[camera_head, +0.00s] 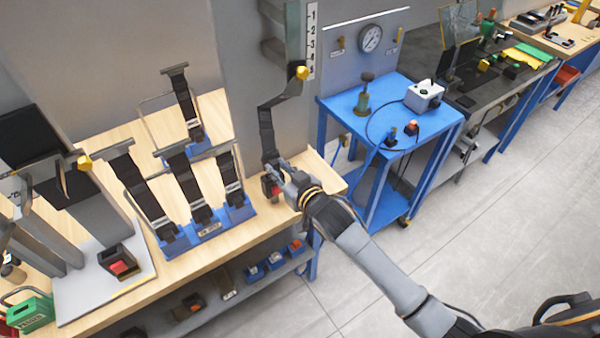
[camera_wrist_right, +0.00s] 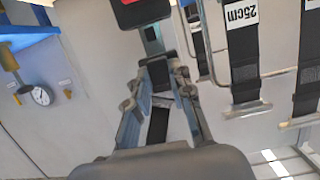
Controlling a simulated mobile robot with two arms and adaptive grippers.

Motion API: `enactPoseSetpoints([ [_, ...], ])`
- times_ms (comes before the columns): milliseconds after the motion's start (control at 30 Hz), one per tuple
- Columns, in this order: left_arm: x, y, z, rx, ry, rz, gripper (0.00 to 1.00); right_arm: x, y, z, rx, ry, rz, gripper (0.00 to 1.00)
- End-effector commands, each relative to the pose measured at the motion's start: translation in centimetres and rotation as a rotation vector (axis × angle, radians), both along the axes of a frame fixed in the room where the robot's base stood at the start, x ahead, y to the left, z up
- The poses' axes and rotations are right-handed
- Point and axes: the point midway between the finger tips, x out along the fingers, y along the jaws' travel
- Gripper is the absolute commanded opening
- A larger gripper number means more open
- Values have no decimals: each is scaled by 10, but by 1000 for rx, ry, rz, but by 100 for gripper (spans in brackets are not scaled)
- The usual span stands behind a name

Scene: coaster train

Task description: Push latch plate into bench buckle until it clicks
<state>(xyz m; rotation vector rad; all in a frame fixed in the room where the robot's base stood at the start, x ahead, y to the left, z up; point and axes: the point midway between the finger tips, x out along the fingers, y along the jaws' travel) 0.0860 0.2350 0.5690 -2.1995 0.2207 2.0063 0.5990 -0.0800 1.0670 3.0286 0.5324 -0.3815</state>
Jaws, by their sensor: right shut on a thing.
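My right gripper (camera_head: 272,172) is at the right end of the wooden bench, shut on the latch plate at the low end of a black belt (camera_head: 266,130). The belt rises to a gold knob (camera_head: 302,73). The bench buckle (camera_head: 271,188), black with red, is just beneath the fingertips. In the right wrist view the fingers (camera_wrist_right: 158,70) close around the latch plate (camera_wrist_right: 152,42), and the red-edged buckle (camera_wrist_right: 143,12) is at the top, just beyond it. The plate's tip is close to the buckle; whether it is inside I cannot tell. My left gripper is not in view.
Several black belts in blue holders (camera_head: 208,232) stand left of the gripper. Another red and black buckle (camera_head: 120,263) sits on a grey plate at the far left. A blue cart (camera_head: 440,125) with a gauge panel stands to the right.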

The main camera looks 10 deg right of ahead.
Motion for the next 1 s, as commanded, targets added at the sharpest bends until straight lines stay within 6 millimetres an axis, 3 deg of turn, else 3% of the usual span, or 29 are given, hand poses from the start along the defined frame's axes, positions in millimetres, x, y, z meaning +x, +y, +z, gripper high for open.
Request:
enactPoseSetpoints([
  [1000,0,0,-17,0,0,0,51,0,0,-26,0,-1,0,0],
])
